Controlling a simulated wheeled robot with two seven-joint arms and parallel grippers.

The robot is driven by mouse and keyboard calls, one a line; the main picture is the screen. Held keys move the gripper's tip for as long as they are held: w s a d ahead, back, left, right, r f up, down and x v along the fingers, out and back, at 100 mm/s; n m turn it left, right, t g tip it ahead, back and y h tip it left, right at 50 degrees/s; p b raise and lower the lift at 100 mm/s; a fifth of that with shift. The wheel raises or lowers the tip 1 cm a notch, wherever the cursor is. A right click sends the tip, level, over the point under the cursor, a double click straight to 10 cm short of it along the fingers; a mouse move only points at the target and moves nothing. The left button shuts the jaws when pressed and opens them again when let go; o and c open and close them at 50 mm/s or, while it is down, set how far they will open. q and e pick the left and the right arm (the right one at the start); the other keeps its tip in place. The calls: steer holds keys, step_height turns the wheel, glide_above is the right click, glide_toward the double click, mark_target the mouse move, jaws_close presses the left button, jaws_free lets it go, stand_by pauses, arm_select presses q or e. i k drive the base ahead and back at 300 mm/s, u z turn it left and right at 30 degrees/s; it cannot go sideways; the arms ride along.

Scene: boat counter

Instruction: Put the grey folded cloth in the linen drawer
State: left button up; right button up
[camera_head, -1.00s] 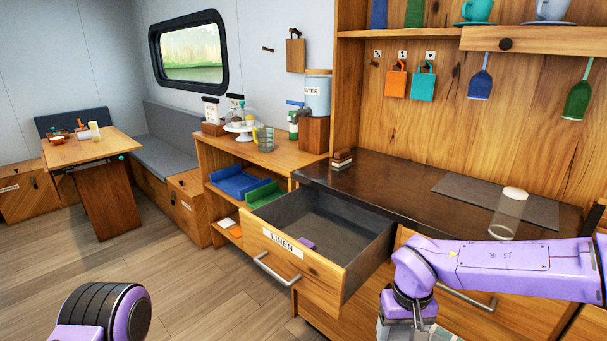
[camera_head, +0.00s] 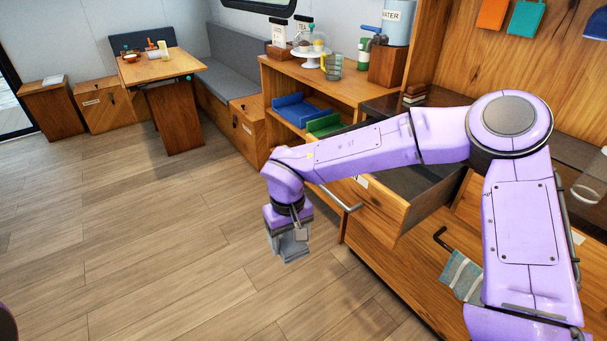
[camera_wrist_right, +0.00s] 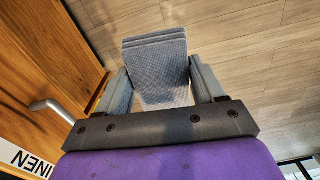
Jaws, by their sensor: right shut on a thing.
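The grey folded cloth (camera_wrist_right: 155,60) shows its layered edge in the right wrist view, between the two fingers of my right gripper (camera_wrist_right: 155,90), which is shut on it. In the head view, the right gripper (camera_head: 290,248) points down over open floor, in front and to the left of the linen drawer (camera_head: 435,200). The drawer stands open, and my right arm covers much of it. Its front, handle (camera_wrist_right: 52,108) and LINEN label (camera_wrist_right: 28,160) are at the left of the wrist view. My left gripper is out of view.
A shelf unit with a blue tray (camera_head: 300,110) and a green tray (camera_head: 323,125) stands behind the arm. A striped towel (camera_head: 462,275) hangs on a handle at right. The wooden floor (camera_head: 150,240) at left is clear. A table (camera_head: 160,67) stands far back.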

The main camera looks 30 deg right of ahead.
mark_target(393, 185)
steer(key=u, duration=1.75)
steer(key=k, duration=1.3)
steer(key=z, duration=1.85)
